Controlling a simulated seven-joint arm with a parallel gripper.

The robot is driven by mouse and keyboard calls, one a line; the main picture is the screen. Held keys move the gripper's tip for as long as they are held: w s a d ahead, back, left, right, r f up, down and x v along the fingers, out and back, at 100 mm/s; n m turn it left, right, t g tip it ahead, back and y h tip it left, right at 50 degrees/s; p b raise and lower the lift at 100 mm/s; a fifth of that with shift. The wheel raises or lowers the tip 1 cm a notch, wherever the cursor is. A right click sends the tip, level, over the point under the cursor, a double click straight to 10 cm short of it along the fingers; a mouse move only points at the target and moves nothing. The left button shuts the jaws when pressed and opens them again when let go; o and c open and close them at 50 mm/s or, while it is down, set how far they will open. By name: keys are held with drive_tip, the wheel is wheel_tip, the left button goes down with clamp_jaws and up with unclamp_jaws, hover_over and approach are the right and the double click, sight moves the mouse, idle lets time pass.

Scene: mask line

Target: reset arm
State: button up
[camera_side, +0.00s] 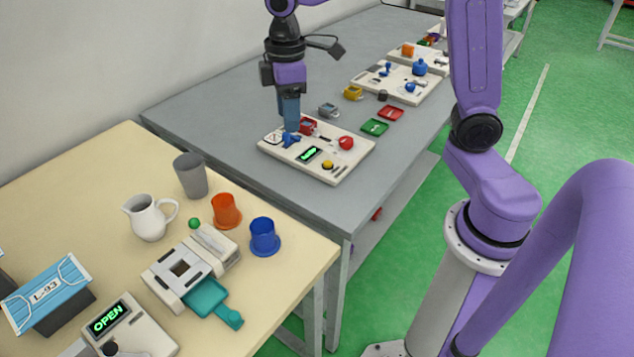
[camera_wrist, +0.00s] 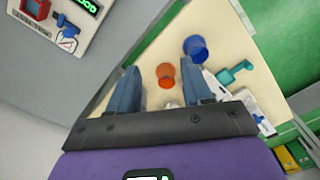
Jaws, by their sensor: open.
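My gripper (camera_side: 290,112) points down over the left part of a white control board (camera_side: 335,174) on the grey table, close to a blue part (camera_side: 291,139) there. In the side view I cannot tell whether the fingers touch that part. In the wrist view my gripper (camera_wrist: 165,92) has its two blue-grey fingers apart with nothing held between them. The orange cup (camera_wrist: 165,75) shows beyond the gap, on the cream table well below. The board (camera_wrist: 58,38) is off to the upper left in the wrist view.
The cream table holds a grey cup (camera_side: 191,176), white jug (camera_side: 150,217), orange cup (camera_side: 226,211), blue cup (camera_side: 263,237), machine with teal tray (camera_side: 210,297), blue mask (camera_side: 48,291) and box reading OPEN (camera_side: 125,330). Green (camera_side: 375,127) and red trays (camera_side: 391,113) lie beyond the board.

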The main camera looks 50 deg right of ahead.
drive_tip(key=s+f+n, duration=0.1)
drive_tip(key=s, duration=1.1)
drive_tip(key=s+d+f+n, duration=0.1)
drive_tip(key=s+f, duration=0.1)
drive_tip(key=s, duration=1)
drive_tip(key=shift+f, duration=0.3)
